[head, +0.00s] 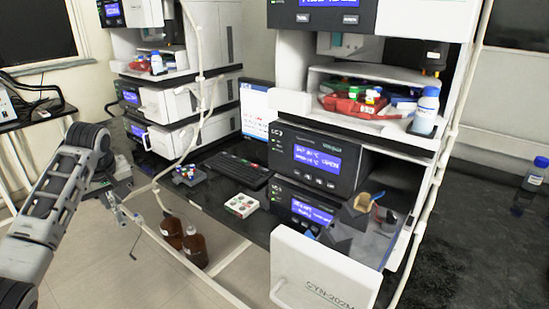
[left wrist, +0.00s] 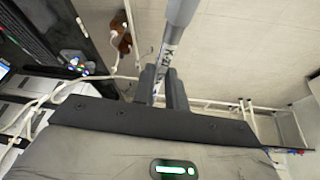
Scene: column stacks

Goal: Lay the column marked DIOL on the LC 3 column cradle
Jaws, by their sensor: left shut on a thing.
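My left gripper (head: 118,200) is at the left in the head view, away from the instrument stacks and over the floor. In the left wrist view the fingers (left wrist: 165,85) are shut on a grey metal column (left wrist: 181,14) with a white label; I cannot read its marking surely. The LC 3 stack (head: 318,160) stands right of centre. Its lowest unit has an open drawer with a white front (head: 322,277). Dark angled shapes (head: 345,228) and a tan piece (head: 364,201) show in the drawer; I cannot tell whether these are the cradle. My right gripper is out of view.
A keyboard (head: 238,168), a rack with coloured caps (head: 188,175) and a white box (head: 242,205) lie on the dark bench between the stacks. Brown bottles (head: 195,246) stand below the bench. White tubing (head: 197,95) hangs before the left stack. The right bench (head: 480,220) is mostly clear.

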